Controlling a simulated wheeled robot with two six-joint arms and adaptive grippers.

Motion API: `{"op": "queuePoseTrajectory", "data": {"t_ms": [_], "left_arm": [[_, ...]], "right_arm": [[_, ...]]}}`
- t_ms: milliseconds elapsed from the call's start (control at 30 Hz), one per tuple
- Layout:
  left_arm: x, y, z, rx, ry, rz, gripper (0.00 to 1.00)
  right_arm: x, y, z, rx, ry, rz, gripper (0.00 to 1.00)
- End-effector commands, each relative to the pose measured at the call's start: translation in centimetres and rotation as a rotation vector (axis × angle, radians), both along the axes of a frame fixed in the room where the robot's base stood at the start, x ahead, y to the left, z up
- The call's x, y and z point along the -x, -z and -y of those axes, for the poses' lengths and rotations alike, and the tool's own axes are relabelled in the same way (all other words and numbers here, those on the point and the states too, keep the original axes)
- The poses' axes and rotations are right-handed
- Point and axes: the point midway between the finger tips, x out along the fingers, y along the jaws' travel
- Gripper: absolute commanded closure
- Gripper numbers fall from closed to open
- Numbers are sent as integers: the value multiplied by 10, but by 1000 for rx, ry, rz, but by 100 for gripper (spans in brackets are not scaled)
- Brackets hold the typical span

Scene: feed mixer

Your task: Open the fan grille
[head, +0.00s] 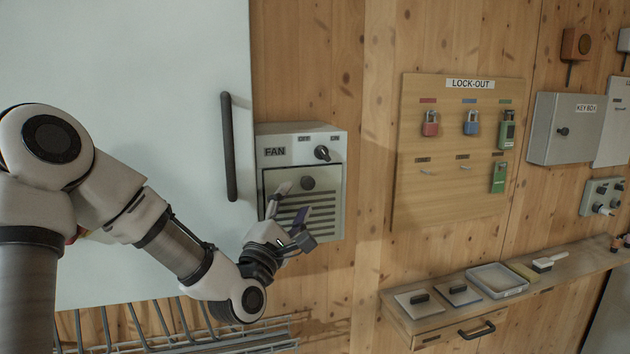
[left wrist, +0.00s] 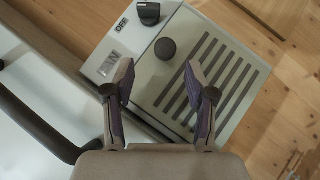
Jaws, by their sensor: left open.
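The fan box (head: 334,185) is a grey box on the wooden wall, labelled FAN. Its slatted fan grille (head: 295,203) is closed on the front, with a dark round knob (head: 308,183) near its top. My left gripper (head: 289,202) is open in front of the grille and hides part of its slats. In the left wrist view the grille (left wrist: 215,78) lies ahead with the knob (left wrist: 165,48) just beyond and between the open fingertips (left wrist: 158,72). The fingers appear apart from the knob. My right gripper is not in view.
A rotary switch (head: 322,153) sits above the grille. A white door with a dark vertical handle (head: 229,147) is close on the left. A wire rack (head: 180,335) is below. A lock-out board (head: 458,150) and a shelf (head: 415,330) are on the right.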

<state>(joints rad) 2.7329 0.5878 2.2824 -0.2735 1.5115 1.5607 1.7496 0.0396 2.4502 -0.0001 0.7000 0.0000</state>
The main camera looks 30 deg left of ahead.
Motion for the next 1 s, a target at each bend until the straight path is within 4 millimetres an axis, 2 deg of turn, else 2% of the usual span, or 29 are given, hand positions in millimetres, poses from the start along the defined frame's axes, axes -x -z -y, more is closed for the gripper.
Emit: {"op": "queuePoseTrajectory", "data": {"t_ms": [100, 300, 400, 600, 633, 767, 800, 1000], "left_arm": [[-21, -14, -3, -5, -1, -4, 44], [-53, -26, -8, -4, 0, -3, 44], [-59, -26, -9, -4, 0, -3, 44], [-60, -25, -9, -3, 1, -4, 44], [-60, -25, -9, -3, 1, -4, 48], [-60, -25, -9, -3, 0, -4, 94], [-60, -25, -9, -3, 0, -4, 100], [-60, -24, -9, -4, 0, -3, 100]], "right_arm": [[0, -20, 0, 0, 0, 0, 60], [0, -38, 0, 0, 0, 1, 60], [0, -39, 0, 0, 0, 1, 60], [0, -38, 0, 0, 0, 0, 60], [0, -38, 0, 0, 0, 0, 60], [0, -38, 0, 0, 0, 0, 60], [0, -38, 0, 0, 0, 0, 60], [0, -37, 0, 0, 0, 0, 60]]}}
